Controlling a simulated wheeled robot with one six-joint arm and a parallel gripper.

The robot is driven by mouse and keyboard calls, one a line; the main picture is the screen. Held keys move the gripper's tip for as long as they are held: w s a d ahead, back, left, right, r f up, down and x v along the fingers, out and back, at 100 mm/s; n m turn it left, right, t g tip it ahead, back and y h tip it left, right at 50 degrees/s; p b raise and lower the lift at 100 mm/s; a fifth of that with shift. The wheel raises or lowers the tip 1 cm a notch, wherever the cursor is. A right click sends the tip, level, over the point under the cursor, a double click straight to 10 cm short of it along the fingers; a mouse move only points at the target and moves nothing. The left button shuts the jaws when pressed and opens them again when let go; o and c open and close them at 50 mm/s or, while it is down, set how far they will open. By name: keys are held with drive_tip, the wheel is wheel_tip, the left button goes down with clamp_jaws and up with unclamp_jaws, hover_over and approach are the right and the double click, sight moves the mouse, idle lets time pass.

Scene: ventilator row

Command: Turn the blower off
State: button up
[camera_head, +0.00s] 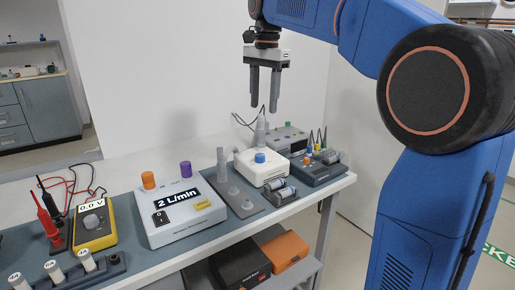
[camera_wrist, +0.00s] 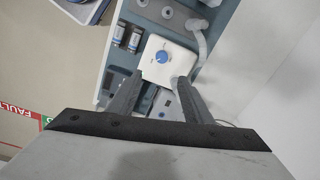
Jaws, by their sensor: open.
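A white box (camera_head: 255,166) with a blue knob (camera_head: 260,157) on top stands on the bench, right of centre. In the wrist view the same box (camera_wrist: 152,72) shows its blue knob (camera_wrist: 162,57) and a ribbed grey hose (camera_wrist: 199,40) beside it. Left of it stands a larger white box (camera_head: 188,228) with a "2 L/min" display, an orange knob, a purple knob and a black rocker switch (camera_head: 160,216). I cannot read which box is the blower. My gripper (camera_head: 264,106) is open and empty, pointing down above the bench's back, clear of the blue-knob box.
A yellow meter (camera_head: 94,226) reading 0.0 V stands at the left with red and black probes. Small cylinders (camera_head: 280,191) lie before the blue-knob box. A grey device (camera_head: 318,170) stands right of it. Dark and orange boxes (camera_head: 284,251) sit on the shelf below.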

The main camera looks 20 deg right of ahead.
approach(260, 155)
drive_tip(key=f, duration=0.8)
drive_tip(key=shift+w+f, duration=0.25)
drive_tip(key=shift+w, duration=0.1)
drive_tip(key=shift+c, duration=0.7)
drive_tip(key=c, duration=0.9)
